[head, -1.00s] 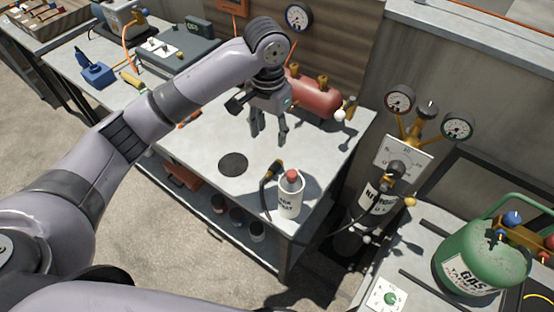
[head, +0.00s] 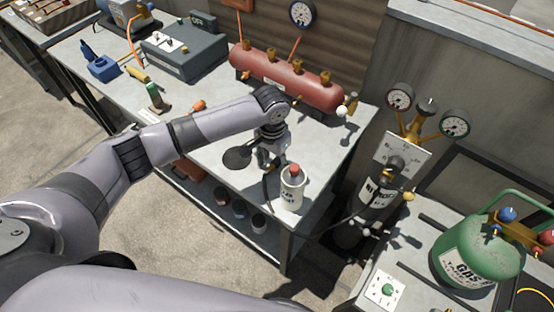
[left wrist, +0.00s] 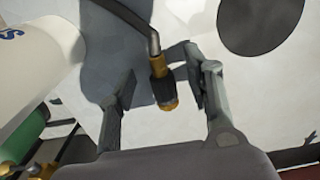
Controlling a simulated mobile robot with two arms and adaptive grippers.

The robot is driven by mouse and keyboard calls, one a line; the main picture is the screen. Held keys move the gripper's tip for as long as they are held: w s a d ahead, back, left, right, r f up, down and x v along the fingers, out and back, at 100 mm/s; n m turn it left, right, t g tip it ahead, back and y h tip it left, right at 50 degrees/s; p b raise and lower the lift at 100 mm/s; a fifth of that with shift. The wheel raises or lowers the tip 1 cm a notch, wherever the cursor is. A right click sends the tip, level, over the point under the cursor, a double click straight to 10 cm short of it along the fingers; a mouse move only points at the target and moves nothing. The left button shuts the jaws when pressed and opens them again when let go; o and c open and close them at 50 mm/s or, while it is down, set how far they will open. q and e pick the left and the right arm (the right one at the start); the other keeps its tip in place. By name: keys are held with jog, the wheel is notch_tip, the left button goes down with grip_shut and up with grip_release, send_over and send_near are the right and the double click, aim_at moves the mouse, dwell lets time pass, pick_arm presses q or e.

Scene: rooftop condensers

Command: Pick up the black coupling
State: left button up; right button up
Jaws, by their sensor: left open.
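The black coupling (left wrist: 162,88) has a brass end and sits on a dark hose (left wrist: 128,20) in the left wrist view. My left gripper (left wrist: 160,66) is open, with one finger on each side of the coupling and a gap visible at both sides. In the head view my left gripper (head: 270,160) points down over the workbench, just behind a white can (head: 292,190) with a red cap. There the coupling is mostly hidden by the gripper and hard to make out. My right gripper is not in view.
A dark round disc (head: 237,158) lies on the bench (head: 215,175) left of the gripper. A red tank (head: 285,75) with brass fittings stands behind. A gauge stand (head: 398,155) and green gas tank (head: 478,250) are at the right.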

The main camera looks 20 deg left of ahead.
pick_arm(q)
jog(key=shift+f, duration=0.35)
jog(key=shift+c, duration=0.2)
grip_shut()
